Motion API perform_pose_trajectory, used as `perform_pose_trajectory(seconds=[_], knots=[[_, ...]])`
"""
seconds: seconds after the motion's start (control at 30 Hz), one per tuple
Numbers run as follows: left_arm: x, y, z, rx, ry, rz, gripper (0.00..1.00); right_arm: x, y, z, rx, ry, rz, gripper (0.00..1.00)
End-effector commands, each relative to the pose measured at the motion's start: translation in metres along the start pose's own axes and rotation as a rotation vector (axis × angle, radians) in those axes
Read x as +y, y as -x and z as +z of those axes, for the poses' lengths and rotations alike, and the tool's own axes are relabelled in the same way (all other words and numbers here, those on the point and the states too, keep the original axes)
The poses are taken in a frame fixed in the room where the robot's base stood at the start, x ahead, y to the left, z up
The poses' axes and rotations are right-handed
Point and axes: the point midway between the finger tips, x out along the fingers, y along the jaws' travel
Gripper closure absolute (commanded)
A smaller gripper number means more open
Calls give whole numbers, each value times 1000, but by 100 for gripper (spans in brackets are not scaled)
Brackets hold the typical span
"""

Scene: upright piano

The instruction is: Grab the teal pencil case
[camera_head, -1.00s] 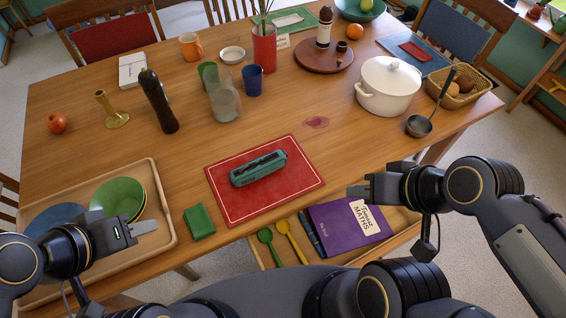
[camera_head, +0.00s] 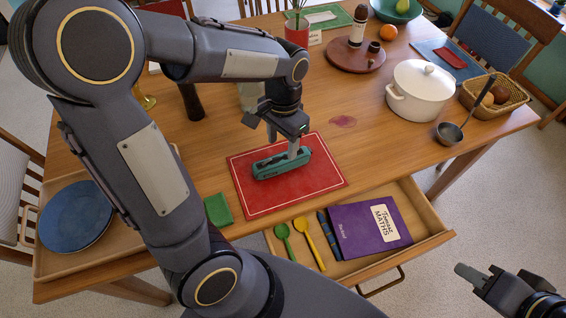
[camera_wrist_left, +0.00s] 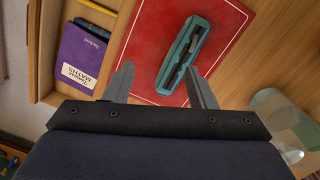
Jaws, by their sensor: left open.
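The teal pencil case (camera_head: 268,170) lies on a red placemat (camera_head: 318,180) on the table, with dark items along its top. My left gripper (camera_head: 284,143) is open and points down above the case; one finger overlaps the case in the head view. In the left wrist view, the case (camera_wrist_left: 178,68) lies ahead of the open fingers (camera_wrist_left: 158,66), closer to the right one, whose tip reaches its edge. I cannot tell whether they touch. My right gripper (camera_head: 472,277) is at the lower right, away from the table; its opening is unclear.
An open drawer (camera_head: 425,228) holds a purple book (camera_head: 360,232) and green and yellow spoons. A green folded cloth (camera_head: 218,209) lies left of the placemat. A white pot (camera_head: 420,92), ladle and basket stand at right. A clear glass (camera_wrist_left: 272,108) is near the left gripper.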

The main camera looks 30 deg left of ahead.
Motion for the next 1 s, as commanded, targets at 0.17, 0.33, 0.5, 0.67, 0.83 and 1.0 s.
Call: perform_pose_trajectory(seconds=[0.17, 0.33, 0.5, 0.67, 0.83, 1.0], knots=[[-5, -38, -39, -163, -135, -147, 49, 2, -4, 2, 0, 0, 0, 68], [-9, -60, -62, -258, -222, -256, 49, 3, -6, 3, 0, 0, 0, 68], [-10, -70, -71, -298, -259, -306, 49, 3, -6, 3, 0, 0, 0, 68], [-16, -85, -68, -305, -262, -311, 49, 3, -6, 3, 0, 0, 0, 68], [-22, -102, -63, -305, -262, -309, 49, 2, -5, 2, 0, 0, 0, 68], [-30, -127, -56, -305, -261, -309, 49, 1, -3, 1, 0, 0, 0, 68]])
